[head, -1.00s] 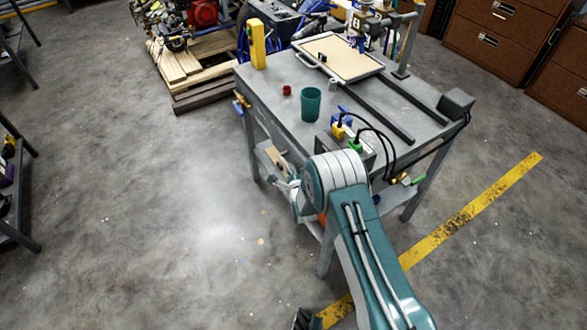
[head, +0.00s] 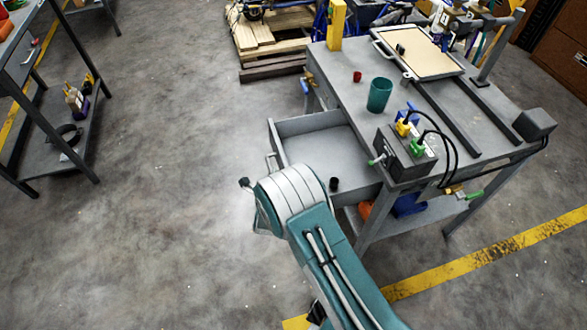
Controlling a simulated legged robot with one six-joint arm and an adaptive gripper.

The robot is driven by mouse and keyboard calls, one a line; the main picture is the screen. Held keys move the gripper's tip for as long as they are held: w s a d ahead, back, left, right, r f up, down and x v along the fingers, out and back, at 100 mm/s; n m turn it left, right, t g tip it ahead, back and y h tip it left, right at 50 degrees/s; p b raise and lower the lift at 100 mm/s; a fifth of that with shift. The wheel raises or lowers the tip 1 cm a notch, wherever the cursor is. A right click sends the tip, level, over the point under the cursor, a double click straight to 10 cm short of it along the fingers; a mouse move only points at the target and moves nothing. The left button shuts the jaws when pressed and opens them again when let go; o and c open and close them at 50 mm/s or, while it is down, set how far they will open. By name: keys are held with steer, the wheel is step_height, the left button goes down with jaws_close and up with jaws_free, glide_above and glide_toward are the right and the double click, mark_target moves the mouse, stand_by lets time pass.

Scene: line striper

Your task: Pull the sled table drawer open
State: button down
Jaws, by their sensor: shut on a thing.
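The grey sled table (head: 345,72) stands right of centre in the head view. Its drawer (head: 310,124) is slid out toward the left, with much of its floor showing. A small dark cylinder (head: 334,184) stands in the drawer near its front. The drawer handle (head: 271,161) shows partly at the drawer's outer face. My gripper (head: 246,184) is mostly hidden behind my teal and white arm; only a dark bit of it shows. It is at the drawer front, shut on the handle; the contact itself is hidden.
On the table stand a teal cup (head: 380,94), a small red cup (head: 357,76), a yellow block (head: 336,25) and a cabled box (head: 408,154). A shelf rack (head: 62,140) stands at the left. The floor between rack and drawer is clear.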

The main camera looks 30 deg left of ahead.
steer(key=shift+s+a+f, duration=0.15)
steer(key=shift+s+a, duration=1.4)
steer(key=shift+s, duration=0.3)
steer(key=c, duration=0.7)
jaws_free()
steer(key=shift+a, duration=0.1)
steer(key=v, duration=1.2)
steer(key=shift+w, duration=0.1)
